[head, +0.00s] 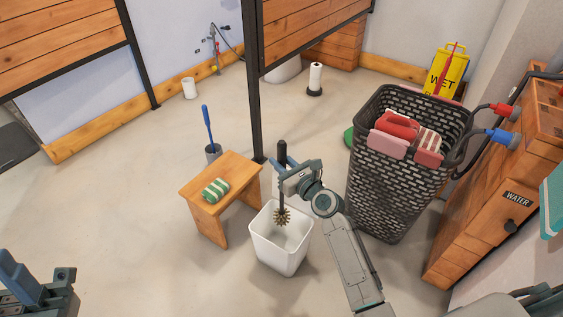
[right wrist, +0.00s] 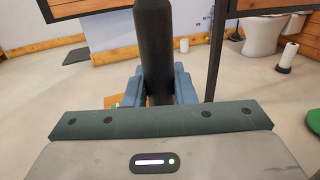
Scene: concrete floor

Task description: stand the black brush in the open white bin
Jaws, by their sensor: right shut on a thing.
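The black brush (head: 282,153) is upright in my right gripper (head: 286,172), with its round brown bristle head (head: 282,217) pointing down. The bristle head appears at the mouth of the open white bin (head: 279,262); I cannot tell how deep it is or whether it touches. My right gripper is shut on the handle; the right wrist view shows the thick black handle (right wrist: 154,45) between the blue fingers (right wrist: 155,88). My left gripper (head: 38,284) is at the bottom left, partly cut off, away from the bin.
A wooden stool (head: 233,168) with a green-striped sponge (head: 215,190) stands left of the bin. Behind it is a blue-handled brush (head: 208,125) in a grey holder. A dark laundry basket (head: 390,200) stands at right. A dark post (head: 254,100) rises behind. Floor at left is clear.

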